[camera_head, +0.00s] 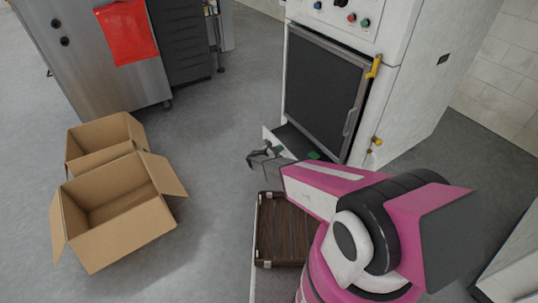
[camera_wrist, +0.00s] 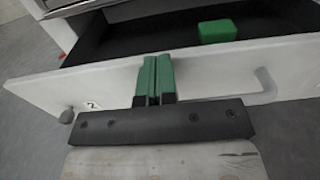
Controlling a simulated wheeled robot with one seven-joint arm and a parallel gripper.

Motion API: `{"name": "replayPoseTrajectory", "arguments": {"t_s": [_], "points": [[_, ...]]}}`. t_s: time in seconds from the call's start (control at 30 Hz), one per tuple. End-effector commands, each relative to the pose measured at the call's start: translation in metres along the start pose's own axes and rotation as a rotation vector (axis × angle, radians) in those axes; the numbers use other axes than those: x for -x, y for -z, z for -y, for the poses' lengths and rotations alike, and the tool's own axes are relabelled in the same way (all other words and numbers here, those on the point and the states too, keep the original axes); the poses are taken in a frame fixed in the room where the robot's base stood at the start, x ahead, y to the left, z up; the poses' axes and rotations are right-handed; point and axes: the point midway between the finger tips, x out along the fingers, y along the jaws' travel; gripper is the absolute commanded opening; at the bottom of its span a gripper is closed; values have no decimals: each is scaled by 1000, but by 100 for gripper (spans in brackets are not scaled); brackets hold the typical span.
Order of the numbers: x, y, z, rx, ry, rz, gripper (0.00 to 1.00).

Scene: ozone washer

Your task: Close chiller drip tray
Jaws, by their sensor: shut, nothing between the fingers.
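The drip tray (camera_wrist: 215,76) is a pulled-out drawer with a white front and a dark interior, low on the white machine. In the wrist view, a pale handle (camera_wrist: 265,86) is on the right of its front, and a green block (camera_wrist: 217,31) lies inside. My gripper (camera_wrist: 155,72) has green fingertips pressed together, with nothing between them. The tips overlap the tray's front panel, left of the handle; whether they touch it I cannot tell. In the head view, the tray (camera_head: 269,137) sticks out below the dark door, partly hidden by my arm, with my gripper (camera_head: 262,153) by its front.
The white machine (camera_head: 415,90) has a dark door (camera_head: 320,85) and yellow latches. Two open cardboard boxes (camera_head: 115,215) stand on the floor at left. A brown slatted case (camera_head: 280,228) lies below my gripper. A steel cabinet (camera_head: 85,60) stands at upper left. Grey floor between is clear.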

Motion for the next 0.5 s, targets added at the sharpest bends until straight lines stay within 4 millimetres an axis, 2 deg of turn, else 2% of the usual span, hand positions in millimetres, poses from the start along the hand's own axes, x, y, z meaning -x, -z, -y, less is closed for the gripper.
{"name": "replayPoseTrajectory", "arguments": {"t_s": [0.03,0.2,0.4,0.5], "points": [[-16,1,0,-1,3,-1,0],[-58,0,-1,-1,2,0,0],[-96,0,-1,-1,2,0,0],[-109,0,-1,0,0,0,0]]}}
